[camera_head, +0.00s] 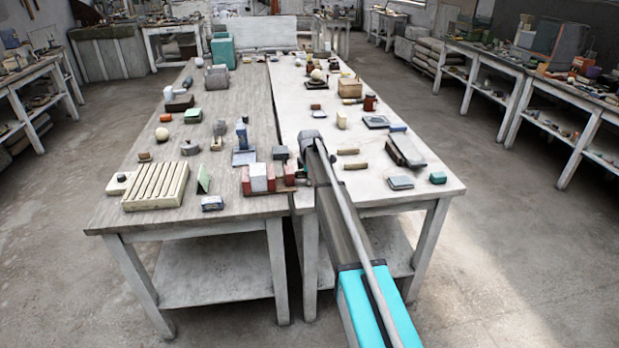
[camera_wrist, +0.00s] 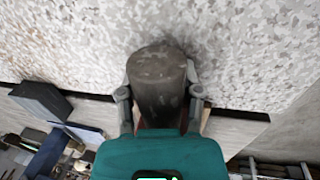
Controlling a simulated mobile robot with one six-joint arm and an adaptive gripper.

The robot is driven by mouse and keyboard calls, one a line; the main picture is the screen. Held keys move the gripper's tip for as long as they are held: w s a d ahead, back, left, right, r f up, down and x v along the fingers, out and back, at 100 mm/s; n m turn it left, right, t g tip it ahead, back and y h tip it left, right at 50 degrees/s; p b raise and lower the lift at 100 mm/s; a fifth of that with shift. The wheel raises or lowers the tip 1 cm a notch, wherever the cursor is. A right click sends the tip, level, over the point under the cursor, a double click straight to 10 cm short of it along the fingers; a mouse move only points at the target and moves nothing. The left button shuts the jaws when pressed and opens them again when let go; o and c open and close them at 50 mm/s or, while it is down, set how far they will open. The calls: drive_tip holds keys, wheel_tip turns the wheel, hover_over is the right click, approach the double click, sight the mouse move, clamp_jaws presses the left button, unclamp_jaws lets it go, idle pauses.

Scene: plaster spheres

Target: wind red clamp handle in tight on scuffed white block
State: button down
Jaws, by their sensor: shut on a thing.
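A further red piece (camera_head: 289,175) stands just right of these, close to my arm. In the wrist view my gripper (camera_wrist: 160,94) is shut on a dark grey-brown rounded piece (camera_wrist: 158,75), one finger on each side. I cannot tell whether this piece is the clamp handle; no clear red shows on it. In the head view my arm hides the fingers.
A cream slatted rack (camera_head: 155,186) and a green plate (camera_head: 204,179) stand left of the red pieces. A grey wedge-shaped box (camera_head: 405,151) lies on the pale right table. Several small items crowd both tables. A dark gap runs between the tables.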

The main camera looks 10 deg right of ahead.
drive_tip(key=shift+a, duration=0.2)
drive_tip(key=shift+c, duration=2.3)
unclamp_jaws()
drive_tip(key=shift+r, duration=0.15)
drive_tip(key=shift+d, duration=0.1)
